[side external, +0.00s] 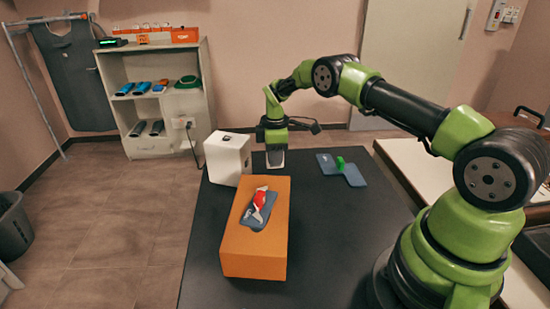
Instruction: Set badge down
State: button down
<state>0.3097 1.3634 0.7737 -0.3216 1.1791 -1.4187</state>
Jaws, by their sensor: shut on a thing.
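My gripper (275,150) points down over the far part of the dark table, between a white box and a blue-grey sheet. It is shut on a small pale, flat thing, which looks like the badge (276,160). The thing hangs upright at the jaws, low near the table top. I cannot tell whether its lower edge touches the table. Its upper part is hidden by the jaws, and no markings can be read.
The white box (228,158) stands close to the left of my gripper. An orange box (240,245) with a red and white item (261,201) on top stands nearer. The blue-grey sheet (352,175) with a green piece (340,162) lies right. The table (330,240) is clear at centre right.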

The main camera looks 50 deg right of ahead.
jog(key=shift+f, duration=0.4)
jog(key=shift+f, duration=0.1)
jog(key=c, duration=1.1)
grip_release()
